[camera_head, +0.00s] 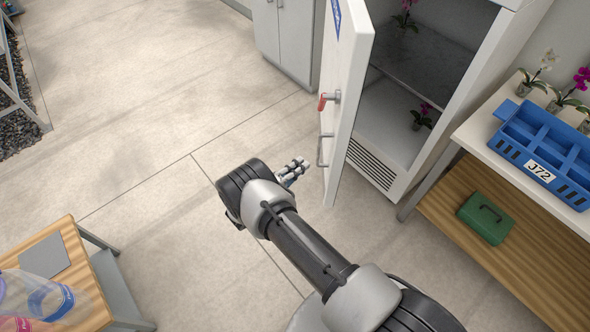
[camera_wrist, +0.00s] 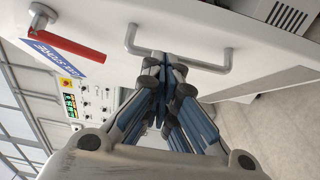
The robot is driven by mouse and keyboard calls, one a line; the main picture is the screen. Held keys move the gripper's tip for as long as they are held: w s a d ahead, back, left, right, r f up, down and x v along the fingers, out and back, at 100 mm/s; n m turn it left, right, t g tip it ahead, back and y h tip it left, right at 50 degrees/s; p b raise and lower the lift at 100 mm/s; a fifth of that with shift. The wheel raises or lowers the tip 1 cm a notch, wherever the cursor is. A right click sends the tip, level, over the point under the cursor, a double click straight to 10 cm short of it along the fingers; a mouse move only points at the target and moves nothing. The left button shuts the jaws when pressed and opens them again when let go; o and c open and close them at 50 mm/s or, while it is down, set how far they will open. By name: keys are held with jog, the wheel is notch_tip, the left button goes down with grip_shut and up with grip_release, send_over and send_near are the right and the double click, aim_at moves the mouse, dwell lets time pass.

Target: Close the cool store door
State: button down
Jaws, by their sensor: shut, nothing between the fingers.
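The cool store (camera_head: 432,60) stands at the upper right with its white door (camera_head: 350,75) swung wide open. The door has a red-handled latch (camera_head: 326,101) and a metal bar handle (camera_head: 323,150) below it. In the wrist view the red latch lever (camera_wrist: 65,42) is at the upper left and the bar handle (camera_wrist: 180,58) is at the top middle. My gripper (camera_head: 298,166) is shut and empty, in front of the door's outer face near the bar handle. In the wrist view its fingers (camera_wrist: 163,68) overlap the bar handle; I cannot tell whether they touch it.
Potted orchids (camera_head: 421,117) stand inside the store. To its right, a bench (camera_head: 480,137) holds a blue crate (camera_head: 540,135) and orchids, with a green box (camera_head: 486,217) on its lower shelf. A wooden table (camera_head: 80,262) is at lower left. The middle floor is clear.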

jog(key=shift+w+d+b, duration=0.15)
jog(key=shift+w+d, duration=0.35)
jog(key=shift+d, duration=0.8)
jog(key=shift+w+d+b, duration=0.2)
jog(key=shift+w+d, duration=0.3)
jog(key=shift+d, duration=0.8)
jog(key=shift+w+d+b, duration=0.15)
jog(key=shift+w+d, duration=0.35)
jog(key=shift+d, duration=0.8)
